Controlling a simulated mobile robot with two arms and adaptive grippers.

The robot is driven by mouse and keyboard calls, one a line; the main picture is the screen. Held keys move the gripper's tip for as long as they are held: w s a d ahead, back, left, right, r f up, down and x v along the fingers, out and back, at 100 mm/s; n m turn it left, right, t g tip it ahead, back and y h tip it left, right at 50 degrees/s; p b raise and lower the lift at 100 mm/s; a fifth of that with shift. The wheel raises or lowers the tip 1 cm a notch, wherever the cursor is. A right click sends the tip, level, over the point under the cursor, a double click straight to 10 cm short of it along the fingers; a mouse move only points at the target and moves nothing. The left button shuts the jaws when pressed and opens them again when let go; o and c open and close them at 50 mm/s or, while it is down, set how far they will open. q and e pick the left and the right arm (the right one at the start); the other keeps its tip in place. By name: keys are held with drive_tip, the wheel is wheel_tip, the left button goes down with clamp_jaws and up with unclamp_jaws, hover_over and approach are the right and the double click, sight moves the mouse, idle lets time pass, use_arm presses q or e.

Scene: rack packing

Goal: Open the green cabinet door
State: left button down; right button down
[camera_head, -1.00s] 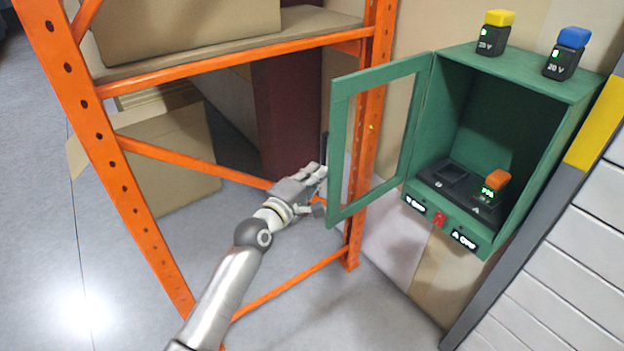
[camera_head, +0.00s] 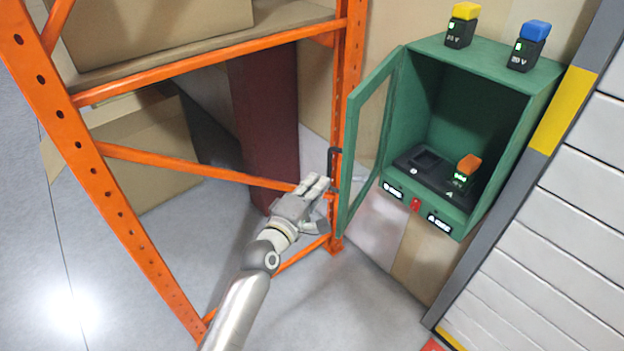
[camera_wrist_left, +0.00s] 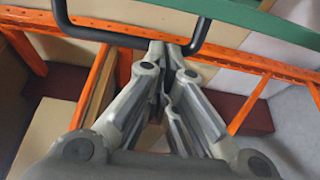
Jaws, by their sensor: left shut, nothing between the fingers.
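The green cabinet door (camera_head: 346,205) is a green frame around a see-through pane, hinged at the cabinet's left side. It stands well open, and the cabinet (camera_head: 487,62) interior is exposed. Its black bar handle (camera_head: 332,160) is on the door's outer side, near the free edge. My left gripper (camera_head: 322,184) is shut and empty, with its fingertips close to the handle. In the left wrist view the handle (camera_wrist_left: 128,38) crosses just ahead of the fingertips (camera_wrist_left: 165,50), below the green door edge (camera_wrist_left: 262,18); I cannot tell whether they touch. My right gripper is out of view.
An orange rack (camera_head: 190,163) stands left, close behind my left gripper. A yellow-topped battery (camera_head: 461,26) and a blue-topped battery (camera_head: 528,47) sit on the cabinet. An orange-topped battery (camera_head: 465,171) sits in the charger inside. Grey floor is clear below.

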use_arm(q)
drive_tip(key=v, duration=1.2)
drive_tip(key=s+a+f+m+g+y+b, duration=0.1)
drive_tip(key=s+a+f+m+g+y, duration=0.15)
drive_tip(key=f, duration=1.05)
drive_tip(key=s+a+f+m+g+y+b, duration=0.1)
drive_tip(key=s+a+f+g, duration=0.2)
drive_tip(key=f, duration=1)
drive_tip(key=s+a+f+m+g+y+b, duration=0.1)
drive_tip(key=s+a+f+m+y+b, duration=0.2)
drive_tip(key=f, duration=1)
drive_tip(key=s+a+f+m+g+y, duration=0.1)
drive_tip(key=s+a+f+g, duration=0.15)
drive_tip(key=s+f, duration=0.55)
drive_tip(key=s+a+f+m+g, duration=0.1)
drive_tip(key=s+a+f+m, duration=0.1)
drive_tip(key=s+a+f, duration=0.4)
drive_tip(key=s+a+f+m+g, duration=0.1)
drive_tip(key=s+f, duration=0.2)
drive_tip(key=s, duration=0.4)
drive_tip(key=s+a+f+m+g+y+b, duration=0.1)
drive_tip(key=s+a+f+m, duration=0.1)
drive_tip(key=s+f, duration=0.2)
drive_tip(key=s+a+f+m+g+y+b, duration=0.1)
drive_tip(key=s+f, duration=0.3)
drive_tip(key=s, duration=0.7)
drive_tip(key=shift+a+m+g, duration=0.35)
drive_tip(key=shift+a+g, duration=0.25)
